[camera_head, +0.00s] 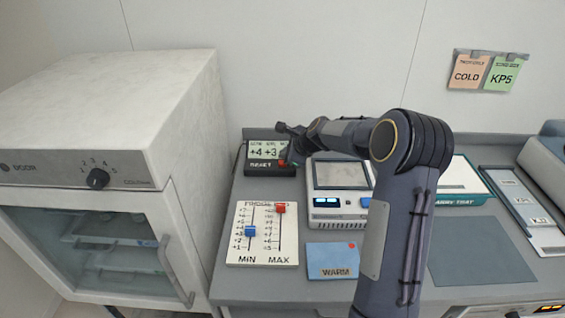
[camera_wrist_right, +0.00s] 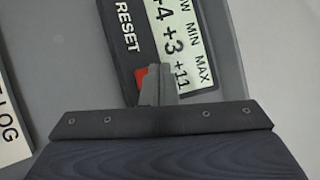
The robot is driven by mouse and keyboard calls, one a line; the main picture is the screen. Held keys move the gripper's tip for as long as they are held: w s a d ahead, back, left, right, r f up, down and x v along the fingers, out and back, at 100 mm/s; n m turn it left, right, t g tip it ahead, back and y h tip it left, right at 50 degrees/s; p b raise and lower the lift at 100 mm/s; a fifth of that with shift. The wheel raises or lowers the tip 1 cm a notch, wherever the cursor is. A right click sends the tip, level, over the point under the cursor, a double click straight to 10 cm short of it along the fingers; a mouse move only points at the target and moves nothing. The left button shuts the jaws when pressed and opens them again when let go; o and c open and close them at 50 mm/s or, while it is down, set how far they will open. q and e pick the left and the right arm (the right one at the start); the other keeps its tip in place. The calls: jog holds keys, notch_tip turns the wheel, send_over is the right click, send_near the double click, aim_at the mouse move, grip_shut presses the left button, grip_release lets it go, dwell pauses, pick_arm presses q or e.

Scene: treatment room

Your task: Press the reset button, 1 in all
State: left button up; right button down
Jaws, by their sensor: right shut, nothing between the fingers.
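The black reset unit (camera_head: 257,167) stands at the back left of the counter, with a display reading "+4 +3" and the word RESET. Its red button (camera_wrist_right: 141,76) shows in the right wrist view, partly hidden behind my fingertips. My right gripper (camera_head: 284,160) is shut and empty, with its tip over the right end of the unit. In the right wrist view the closed fingers (camera_wrist_right: 157,85) are at the red button; I cannot tell whether they touch it. My left gripper is not in view.
A white slider panel (camera_head: 263,258) marked MIN and MAX stands in front of the unit. A device with a screen (camera_head: 341,175) is to its right. A large white cabinet (camera_head: 120,110) rises at the left. A "WARM" card (camera_head: 332,262) lies in front.

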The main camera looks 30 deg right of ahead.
jog(key=shift+f, duration=0.1)
dwell(0.7)
jog(key=shift+f, duration=0.35)
jog(key=shift+f+b, duration=0.55)
jog(key=shift+b, duration=0.1)
dwell(0.6)
jog(key=shift+r+p, duration=0.9)
jog(key=shift+r, duration=0.05)
jog(key=shift+r, duration=0.1)
notch_tip(320, 180, up, 5)
jog(key=p, duration=0.4)
jog(key=shift+p, duration=0.4)
